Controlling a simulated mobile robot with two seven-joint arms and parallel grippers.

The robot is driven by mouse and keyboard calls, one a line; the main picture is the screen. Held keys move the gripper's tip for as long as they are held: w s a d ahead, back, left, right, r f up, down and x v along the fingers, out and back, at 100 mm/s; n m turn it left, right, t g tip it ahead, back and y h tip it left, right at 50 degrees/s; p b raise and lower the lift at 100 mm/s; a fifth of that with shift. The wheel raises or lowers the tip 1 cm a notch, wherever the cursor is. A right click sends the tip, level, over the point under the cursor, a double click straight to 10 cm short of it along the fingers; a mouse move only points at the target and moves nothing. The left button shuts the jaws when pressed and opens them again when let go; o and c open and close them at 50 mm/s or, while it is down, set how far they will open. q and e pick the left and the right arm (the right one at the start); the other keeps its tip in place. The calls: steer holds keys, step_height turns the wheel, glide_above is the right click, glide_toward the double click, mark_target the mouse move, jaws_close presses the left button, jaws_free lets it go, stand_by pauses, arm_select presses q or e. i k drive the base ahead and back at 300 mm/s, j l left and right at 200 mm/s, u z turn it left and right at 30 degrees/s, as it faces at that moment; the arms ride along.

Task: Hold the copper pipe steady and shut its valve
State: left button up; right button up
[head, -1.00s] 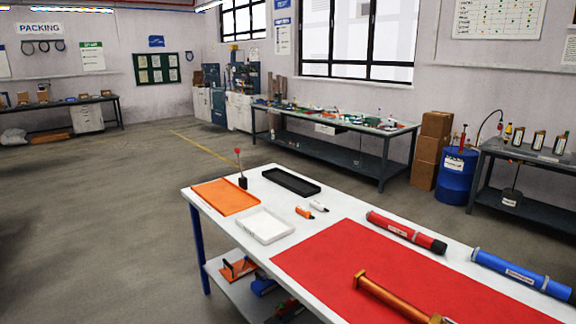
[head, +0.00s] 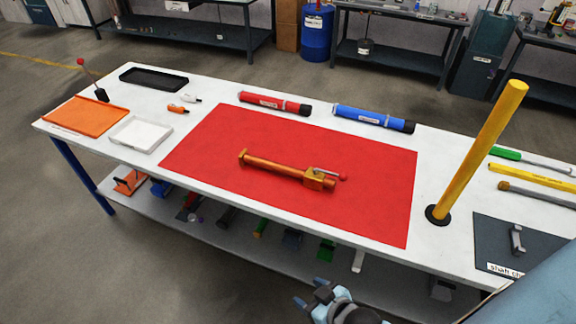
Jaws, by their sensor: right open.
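The copper pipe (head: 275,168) lies on the red mat (head: 215,150) in the middle of the white table. It has a flange at its left end and a boxy valve body (head: 315,179) near its right end. A short grey lever with a red knob (head: 342,177) sits on the valve and points right, roughly along the pipe. My right gripper (head: 311,293) is at the bottom of the head view, in front of the table's near edge. It is open, empty and well apart from the pipe. My left gripper is out of view.
A red tube (head: 274,103) and a blue tube (head: 372,118) lie behind the mat. A tall yellow post (head: 480,150) stands right of it, with tools beyond. An orange tray (head: 86,117), a white tray (head: 141,135) and a black tray (head: 153,78) are left. The mat around the pipe is clear.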

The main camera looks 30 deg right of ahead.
mark_target(343, 178)
steer(key=k+z, duration=0.1)
steer(key=z, duration=1.05)
